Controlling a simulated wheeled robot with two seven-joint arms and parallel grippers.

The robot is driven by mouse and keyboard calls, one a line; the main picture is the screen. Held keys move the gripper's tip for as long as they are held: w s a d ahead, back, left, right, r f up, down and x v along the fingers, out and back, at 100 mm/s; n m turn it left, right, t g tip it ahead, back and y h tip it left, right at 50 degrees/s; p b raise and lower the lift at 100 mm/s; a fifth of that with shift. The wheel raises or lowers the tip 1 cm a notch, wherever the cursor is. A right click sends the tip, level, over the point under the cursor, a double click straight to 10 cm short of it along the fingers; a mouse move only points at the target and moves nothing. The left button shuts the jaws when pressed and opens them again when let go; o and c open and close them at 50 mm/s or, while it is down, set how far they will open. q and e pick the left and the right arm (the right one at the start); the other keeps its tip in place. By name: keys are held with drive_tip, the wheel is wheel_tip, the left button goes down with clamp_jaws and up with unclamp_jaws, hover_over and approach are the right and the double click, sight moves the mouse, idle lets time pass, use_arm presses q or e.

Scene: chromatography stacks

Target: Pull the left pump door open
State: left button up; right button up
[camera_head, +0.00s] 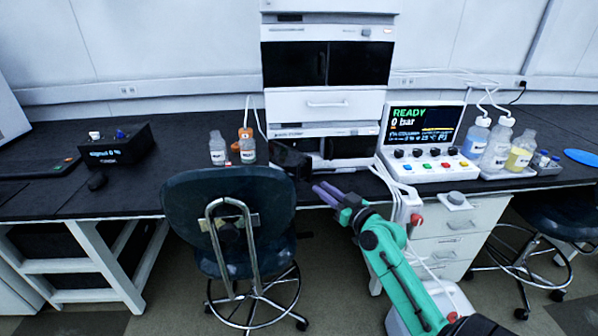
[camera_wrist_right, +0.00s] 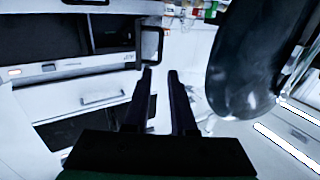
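The pump is the low module (camera_head: 325,131) of the central white stack. Its left door (camera_head: 290,160) is a dark panel that stands swung outward at the left, over the bench edge. A dark frame that looks like this door (camera_wrist_right: 152,45) sticks out past the fingertips in the right wrist view. The dark right door (camera_head: 355,147) lies flat on the module front. My right gripper (camera_head: 318,190) is in front of and below the pump, with purple fingers apart and nothing between them. Its fingers (camera_wrist_right: 158,75) also show parted in the wrist view. My left gripper is not in view.
A dark chair (camera_head: 228,215) stands close to the left of my right arm. A control unit (camera_head: 425,140) reading READY and its cables are on the right, beside several bottles (camera_head: 497,145). Two small bottles (camera_head: 218,148) stand left of the door.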

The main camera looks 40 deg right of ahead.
sight(299, 172)
drive_tip(key=w+p, duration=0.1)
drive_tip(key=w, duration=1.1)
drive_tip(key=shift+w, duration=0.15)
drive_tip(key=shift+c, duration=0.3)
clamp_jaws()
drive_tip(key=shift+a, duration=0.15)
